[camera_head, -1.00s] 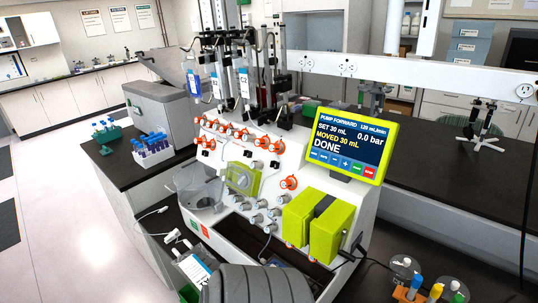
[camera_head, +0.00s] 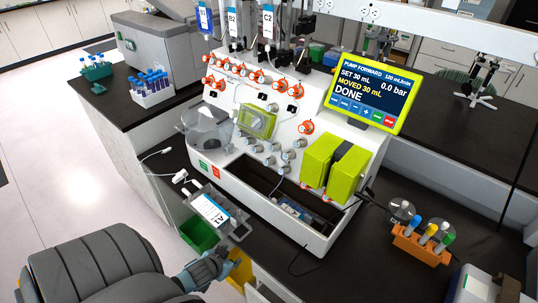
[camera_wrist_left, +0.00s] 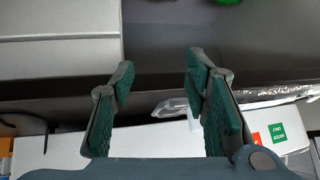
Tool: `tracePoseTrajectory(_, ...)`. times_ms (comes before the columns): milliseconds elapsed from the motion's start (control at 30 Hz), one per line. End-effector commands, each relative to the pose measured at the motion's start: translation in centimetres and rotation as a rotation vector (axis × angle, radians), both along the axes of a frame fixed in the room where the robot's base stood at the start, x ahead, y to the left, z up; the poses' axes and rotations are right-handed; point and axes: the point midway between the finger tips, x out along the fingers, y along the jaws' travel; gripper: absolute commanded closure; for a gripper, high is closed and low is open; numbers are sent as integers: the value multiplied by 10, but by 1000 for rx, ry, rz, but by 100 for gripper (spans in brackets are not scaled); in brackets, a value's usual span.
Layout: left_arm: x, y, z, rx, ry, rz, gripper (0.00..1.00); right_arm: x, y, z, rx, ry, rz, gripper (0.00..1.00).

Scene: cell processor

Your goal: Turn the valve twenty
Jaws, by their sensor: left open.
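The white cell processor (camera_head: 238,165) stands on the dark bench, with several orange valve knobs (camera_head: 307,127) and several grey knobs (camera_head: 288,155) on its sloped front. The valve numbers are too small to read, so I cannot tell which one is twenty. My left gripper (camera_head: 222,262) is low at the front edge of the bench, below and apart from the valves. In the left wrist view its two green-padded fingers (camera_wrist_left: 160,75) are spread with nothing between them. My right gripper is not visible.
A lime-framed screen (camera_head: 363,97) reads DONE. A bag marked A1 (camera_head: 212,210) lies in front of the machine, above a green bin (camera_head: 199,234). An orange tube rack (camera_head: 421,246) stands at right, a white tube rack (camera_head: 152,92) at left.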

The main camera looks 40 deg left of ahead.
Motion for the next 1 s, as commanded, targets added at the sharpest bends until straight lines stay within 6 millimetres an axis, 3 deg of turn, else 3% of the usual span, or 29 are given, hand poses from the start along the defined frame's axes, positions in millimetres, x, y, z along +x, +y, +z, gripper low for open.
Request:
tracePoseTrajectory(33, 32, 18, 55, 4, -117, -2, 58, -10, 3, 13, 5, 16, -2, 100)
tracePoseTrajectory(133, 91, 31, 151, -64, -366, -31, 58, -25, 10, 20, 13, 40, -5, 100)
tracePoseTrajectory(200, 116, 28, 200, -134, -482, -73, 58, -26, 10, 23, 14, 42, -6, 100)
tracePoseTrajectory(300, 131, 20, 232, -201, -554, -110, 58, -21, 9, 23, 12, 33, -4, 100)
tracePoseTrajectory(567, 159, 19, 220, -218, -566, -109, 58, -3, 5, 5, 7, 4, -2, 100)
tracePoseTrajectory(633, 178, 20, 205, -214, -571, -109, 58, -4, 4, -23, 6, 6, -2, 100)
tracePoseTrajectory(767, 215, 20, 189, -218, -570, -108, 58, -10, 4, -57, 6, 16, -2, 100)
tracePoseTrajectory(1000, 258, 22, 178, -215, -563, -108, 58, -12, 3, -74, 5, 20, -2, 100)
